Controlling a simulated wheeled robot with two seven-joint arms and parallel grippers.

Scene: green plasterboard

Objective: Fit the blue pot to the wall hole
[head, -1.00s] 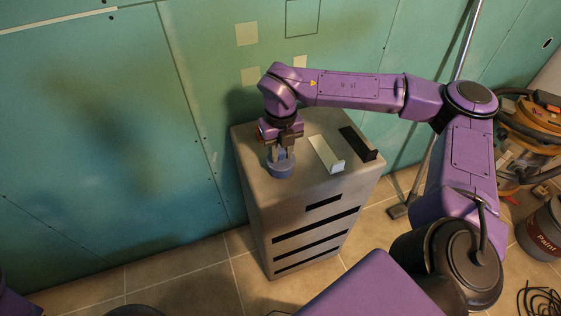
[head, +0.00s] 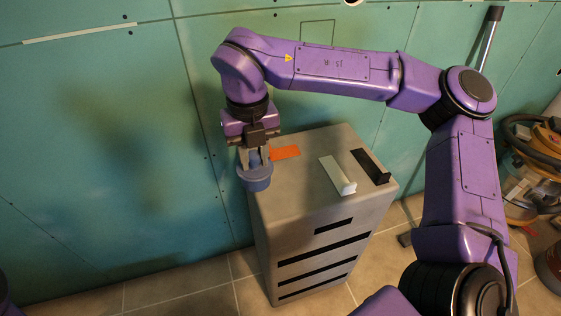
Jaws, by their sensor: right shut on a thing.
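The blue pot (head: 257,183) is a short, round blue-grey piece. My right gripper (head: 254,160) points down and is shut on its upper part. The pot hangs at the left edge of the grey cabinet top, apparently raised above it. The green wall (head: 110,130) is behind and to the left. A pale-rimmed round spot (head: 353,2) is cut off by the top edge; I cannot tell whether it is the wall hole. My left gripper is not in view.
The grey cabinet (head: 300,195) carries an orange flat piece (head: 285,153), a white bracket (head: 337,175) and a black bracket (head: 371,167). A metal pole (head: 488,42) leans at right. A yellow-and-black machine (head: 535,150) stands on the floor at far right.

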